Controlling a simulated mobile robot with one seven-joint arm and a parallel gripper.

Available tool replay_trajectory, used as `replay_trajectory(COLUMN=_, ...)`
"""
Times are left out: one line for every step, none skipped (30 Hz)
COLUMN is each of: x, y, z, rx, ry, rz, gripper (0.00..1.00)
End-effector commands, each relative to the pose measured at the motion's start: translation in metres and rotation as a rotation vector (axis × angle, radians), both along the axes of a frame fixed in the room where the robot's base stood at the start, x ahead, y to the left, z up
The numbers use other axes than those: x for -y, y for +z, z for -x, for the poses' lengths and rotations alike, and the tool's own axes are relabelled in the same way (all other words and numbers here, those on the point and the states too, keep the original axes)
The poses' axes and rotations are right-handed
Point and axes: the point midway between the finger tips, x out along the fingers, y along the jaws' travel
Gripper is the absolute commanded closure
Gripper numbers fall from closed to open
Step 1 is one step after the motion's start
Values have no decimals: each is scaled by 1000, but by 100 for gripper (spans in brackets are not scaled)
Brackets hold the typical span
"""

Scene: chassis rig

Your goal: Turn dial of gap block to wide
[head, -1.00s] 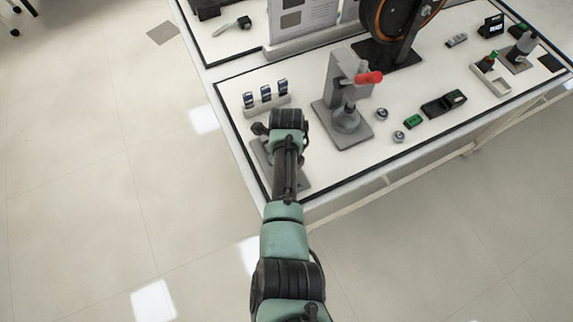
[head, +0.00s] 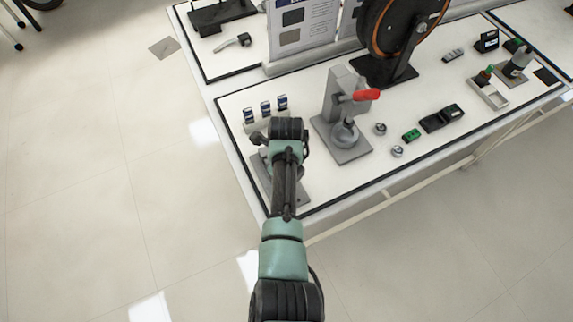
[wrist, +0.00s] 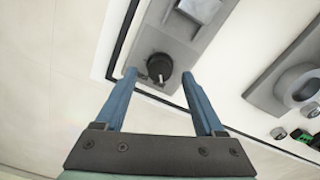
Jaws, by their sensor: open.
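The gap block (wrist: 168,45) is a grey plate with a black round dial (wrist: 160,67) that has a white pointer mark. In the wrist view the pointer faces the bottom of the picture, toward my gripper. My gripper (wrist: 160,75) is open, with one blue finger on each side of the dial in the picture. I cannot tell whether the fingers touch it or are still above it. In the head view the block's grey base (head: 296,193) shows beside my arm, and my arm hides the dial and the fingertips.
A grey press with a red handle (head: 366,95) stands right of my arm. Several small blue-topped items (head: 265,108) stand in a holder behind my wrist. Small round parts (head: 380,128), a green part (head: 411,135) and a black box (head: 441,118) lie further right.

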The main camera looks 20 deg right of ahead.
Motion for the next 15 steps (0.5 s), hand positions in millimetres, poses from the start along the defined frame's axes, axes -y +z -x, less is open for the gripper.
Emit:
replay_trajectory(x=0, y=12, z=-1, rx=4, ry=0, rz=1, gripper=29)
replay_trajectory(x=1, y=19, z=-1, rx=5, ry=0, rz=2, gripper=29)
replay_trajectory(x=0, y=27, z=-1, rx=5, ry=0, rz=2, gripper=29)
replay_trajectory(x=0, y=34, z=-1, rx=5, ry=0, rz=2, gripper=29)
replay_trajectory(x=0, y=41, z=-2, rx=5, ry=0, rz=2, gripper=29)
replay_trajectory(x=0, y=49, z=-2, rx=5, ry=0, rz=2, gripper=29)
replay_trajectory(x=0, y=56, z=-1, rx=6, ry=0, rz=3, gripper=29)
replay_trajectory(x=0, y=62, z=-1, rx=5, ry=0, rz=2, gripper=29)
replay_trajectory(x=1, y=70, z=-1, rx=5, ry=0, rz=2, gripper=29)
replay_trajectory(x=1, y=75, z=-1, rx=4, ry=0, rz=2, gripper=29)
replay_trajectory(x=1, y=80, z=-1, rx=4, ry=0, rz=2, gripper=29)
replay_trajectory(x=1, y=86, z=-1, rx=3, ry=0, rz=3, gripper=29)
replay_trajectory(x=1, y=90, z=-1, rx=3, ry=0, rz=2, gripper=29)
replay_trajectory(x=1, y=94, z=-1, rx=3, ry=0, rz=3, gripper=29)
replay_trajectory(x=0, y=97, z=-1, rx=2, ry=0, rz=1, gripper=29)
